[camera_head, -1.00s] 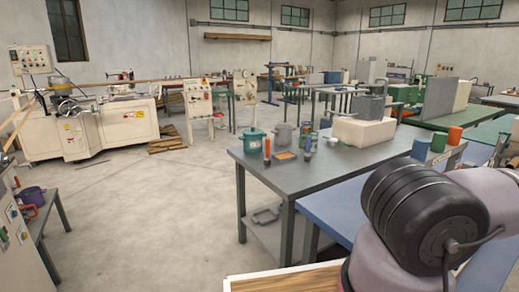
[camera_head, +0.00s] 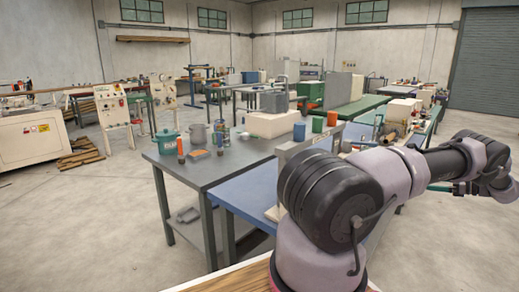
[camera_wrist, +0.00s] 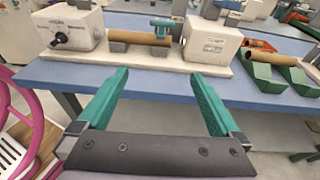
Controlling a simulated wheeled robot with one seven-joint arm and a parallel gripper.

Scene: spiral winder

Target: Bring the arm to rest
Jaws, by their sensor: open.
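My gripper (camera_wrist: 159,77) shows in the wrist view with its two green fingers spread wide and nothing between them. It points toward the front edge of a blue table (camera_wrist: 262,93). Beyond the fingertips, a white winder (camera_wrist: 72,30) with a black knob stands on the table, with a brown tube (camera_wrist: 140,37) lying across its middle. The fingers look apart from the winder and the tube. In the head view my arm reaches from the bottom centre to the right edge, and my gripper's fingertips cannot be made out clearly there.
In the wrist view, green cradles (camera_wrist: 262,70) hold another tube at right, and a pink wheel-like frame (camera_wrist: 32,140) is close at left. In the head view, a grey table (camera_head: 215,168) carries a green pot (camera_head: 167,142). Open floor (camera_head: 80,225) lies at left.

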